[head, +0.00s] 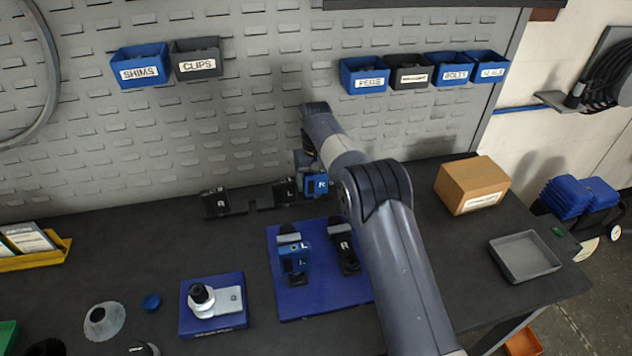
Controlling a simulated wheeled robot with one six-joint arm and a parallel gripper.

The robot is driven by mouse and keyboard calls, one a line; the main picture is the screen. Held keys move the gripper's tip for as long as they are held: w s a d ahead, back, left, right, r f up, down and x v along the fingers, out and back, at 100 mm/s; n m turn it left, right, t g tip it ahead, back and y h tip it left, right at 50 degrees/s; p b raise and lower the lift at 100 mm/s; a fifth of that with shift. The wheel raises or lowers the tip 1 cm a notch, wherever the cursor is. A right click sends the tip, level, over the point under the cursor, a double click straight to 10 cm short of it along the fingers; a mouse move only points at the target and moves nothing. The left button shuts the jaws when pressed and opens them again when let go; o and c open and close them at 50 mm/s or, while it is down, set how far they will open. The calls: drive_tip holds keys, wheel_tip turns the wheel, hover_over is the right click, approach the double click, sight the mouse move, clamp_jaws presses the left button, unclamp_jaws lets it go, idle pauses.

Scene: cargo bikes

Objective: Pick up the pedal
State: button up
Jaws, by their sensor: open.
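Several pedal-like blocks marked L or R are in the head view. A blue pedal marked R (316,185) is at the back of the bench, beside a black pedal marked L (284,191). A black pedal marked R (216,201) is further left. On the blue mat (298,307) are a blue pedal marked L (294,257) and a black one marked R (344,249). My gripper (306,164) points down just above the blue R pedal, partly hidden by my arm. It is open; whether its fingers straddle the pedal cannot be told.
A cardboard box (470,185) and a grey tray (524,257) are on the right. The pegboard (270,100) with small bins rises close behind my gripper. The bench's left middle is clear.

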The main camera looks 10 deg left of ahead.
drive_tip(key=shift+f, duration=0.3)
drive_tip(key=shift+c, duration=0.4)
drive_tip(key=c, duration=0.8)
drive_tip(key=shift+o, duration=0.2)
drive_tip(key=shift+r, duration=0.15)
